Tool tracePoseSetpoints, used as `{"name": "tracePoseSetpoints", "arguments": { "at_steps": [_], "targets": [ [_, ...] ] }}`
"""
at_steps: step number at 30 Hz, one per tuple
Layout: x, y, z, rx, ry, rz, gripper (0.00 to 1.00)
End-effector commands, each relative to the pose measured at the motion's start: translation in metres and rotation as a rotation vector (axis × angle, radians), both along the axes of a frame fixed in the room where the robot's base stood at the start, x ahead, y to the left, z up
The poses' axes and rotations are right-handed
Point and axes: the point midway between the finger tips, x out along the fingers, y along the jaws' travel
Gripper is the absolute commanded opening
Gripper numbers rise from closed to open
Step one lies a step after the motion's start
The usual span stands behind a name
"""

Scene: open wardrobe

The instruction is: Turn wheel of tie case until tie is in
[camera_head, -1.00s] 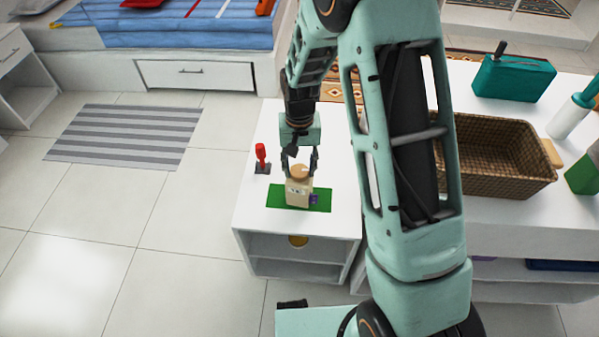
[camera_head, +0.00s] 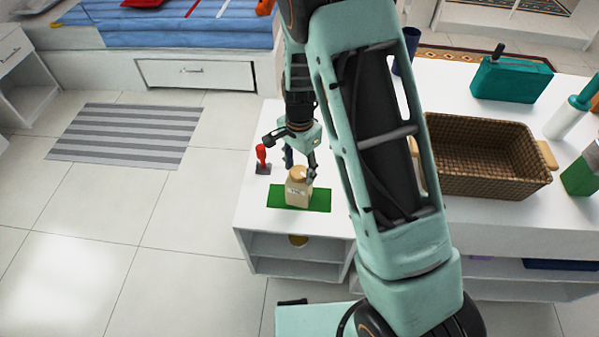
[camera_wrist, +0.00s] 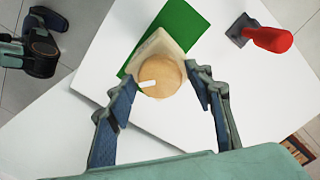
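The tie case (camera_head: 298,194) is a small beige box standing upright on a green mat (camera_head: 320,201). Its round wooden wheel (camera_wrist: 160,77), with a white mark on it, is on top. In the wrist view the case (camera_wrist: 158,44) shows behind the wheel. My gripper (camera_wrist: 162,72) has one finger on each side of the wheel. Both fingertips appear to meet the wheel's edge, so it looks shut on it. The head view shows my gripper (camera_head: 299,172) pointing down at the wheel from above. I see no tie outside the case in either current view.
The case stands on a white cabinet top (camera_head: 256,220). A red-handled item on a dark base (camera_head: 262,158) stands left of the mat, close to my gripper. A wicker basket (camera_head: 481,190) stands at the right. The cabinet front by the mat is clear.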

Motion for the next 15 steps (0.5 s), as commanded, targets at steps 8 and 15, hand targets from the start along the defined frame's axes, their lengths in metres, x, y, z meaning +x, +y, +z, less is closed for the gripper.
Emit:
{"name": "tracePoseSetpoints", "arguments": {
  "at_steps": [8,15],
  "targets": [
    [0.0001,0.0001,0.0001,0.0,0.0,0.002,0.48],
    [0.0001,0.0001,0.0,0.0,0.0,0.007,0.48]
  ]
}}
